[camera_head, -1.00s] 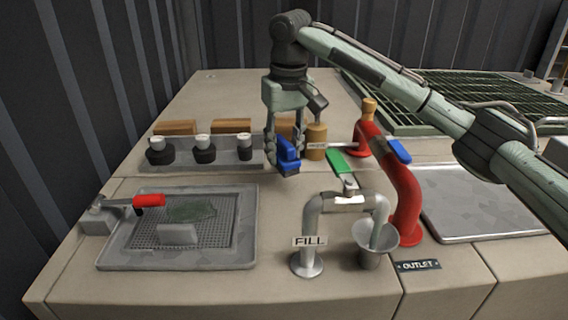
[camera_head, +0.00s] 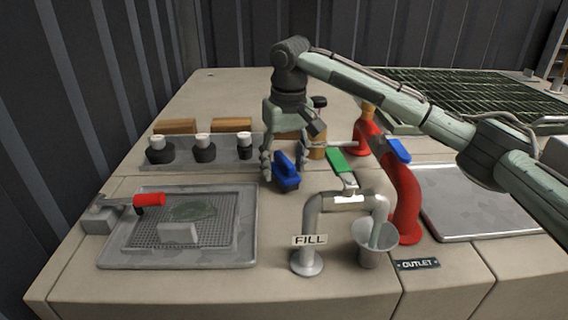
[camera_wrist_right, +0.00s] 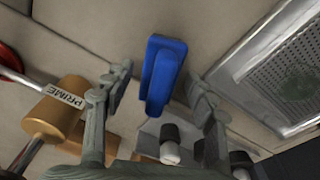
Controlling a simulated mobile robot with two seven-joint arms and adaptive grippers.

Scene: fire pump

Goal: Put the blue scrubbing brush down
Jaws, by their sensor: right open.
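The blue scrubbing brush (camera_head: 287,172) has dark bristles underneath and appears to stand on the counter, behind the FILL pipe and in front of the grey tray with bottles. My right gripper (camera_head: 284,163) is just above it, pointing down. In the right wrist view the brush (camera_wrist_right: 163,75) lies between the two spread fingers (camera_wrist_right: 160,80), with a gap on either side. The right gripper is open. Its palm and fingers hide part of the counter behind the brush. My left gripper is not in view.
The FILL pipe (camera_head: 312,226) with a green lever (camera_head: 341,161), a metal cup (camera_head: 369,256) and the red outlet pipe (camera_head: 406,200) stand to the right. A mesh tray (camera_head: 246,230) lies at front left. The PRIME cylinder (camera_wrist_right: 58,108) is close beside the gripper.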

